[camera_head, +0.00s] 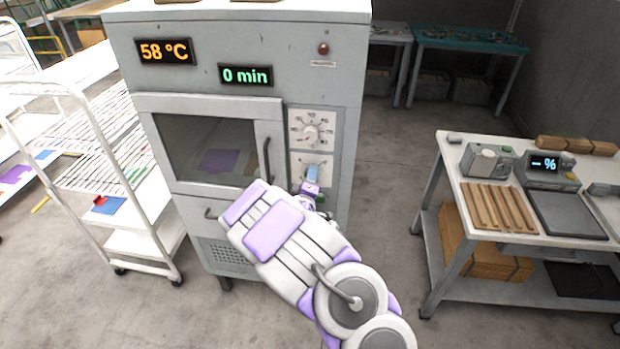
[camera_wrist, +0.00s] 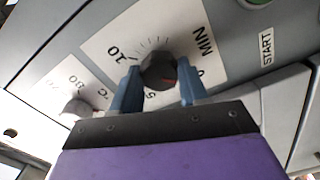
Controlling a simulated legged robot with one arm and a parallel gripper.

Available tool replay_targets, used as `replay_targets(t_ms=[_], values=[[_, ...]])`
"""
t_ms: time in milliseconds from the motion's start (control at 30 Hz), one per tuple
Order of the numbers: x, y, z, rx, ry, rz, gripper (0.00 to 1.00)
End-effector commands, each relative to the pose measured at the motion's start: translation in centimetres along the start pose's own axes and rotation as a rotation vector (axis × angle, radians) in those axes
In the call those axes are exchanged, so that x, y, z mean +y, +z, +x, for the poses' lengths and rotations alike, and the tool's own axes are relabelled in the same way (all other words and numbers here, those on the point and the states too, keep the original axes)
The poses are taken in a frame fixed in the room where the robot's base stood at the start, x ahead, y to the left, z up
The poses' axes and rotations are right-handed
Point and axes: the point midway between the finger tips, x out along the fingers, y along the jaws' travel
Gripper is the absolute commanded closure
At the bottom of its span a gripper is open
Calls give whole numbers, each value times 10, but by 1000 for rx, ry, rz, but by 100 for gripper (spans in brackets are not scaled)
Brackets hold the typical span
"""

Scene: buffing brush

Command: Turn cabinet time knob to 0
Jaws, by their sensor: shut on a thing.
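The grey cabinet (camera_head: 345,60) stands ahead, with an orange 58 °C display (camera_head: 165,51) and a green display (camera_head: 246,75) reading 0 min. The time knob (camera_wrist: 158,72) is dark and round, on a white dial marked MIN, 10 and 5, with another numeral partly covered at right. A small red mark shows on its lower side. My gripper (camera_wrist: 159,68) has its blue fingers on either side of the knob, shut on it. In the head view my gripper (camera_head: 312,174) is at the lower dial panel and hides the knob.
The temperature dial (camera_head: 312,131) sits just above; its pale knob (camera_wrist: 76,107) shows at lower left in the wrist view. The door handle (camera_head: 267,158) is close left of my gripper. A white rack (camera_head: 80,110) stands left, a worktable (camera_head: 455,165) right. Floor between is clear.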

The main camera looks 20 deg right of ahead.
Motion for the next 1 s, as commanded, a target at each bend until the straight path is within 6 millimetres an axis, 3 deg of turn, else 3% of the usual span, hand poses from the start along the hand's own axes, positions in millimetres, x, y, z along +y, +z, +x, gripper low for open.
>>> replay_targets(t_ms=[533,567,800,1000], values=[[-6,1,-2,-3,-14,-30,87],[-6,1,-2,-3,-14,-30,55],[-4,1,-1,-1,-8,-27,32],[-2,1,-1,-1,-5,-25,31]])
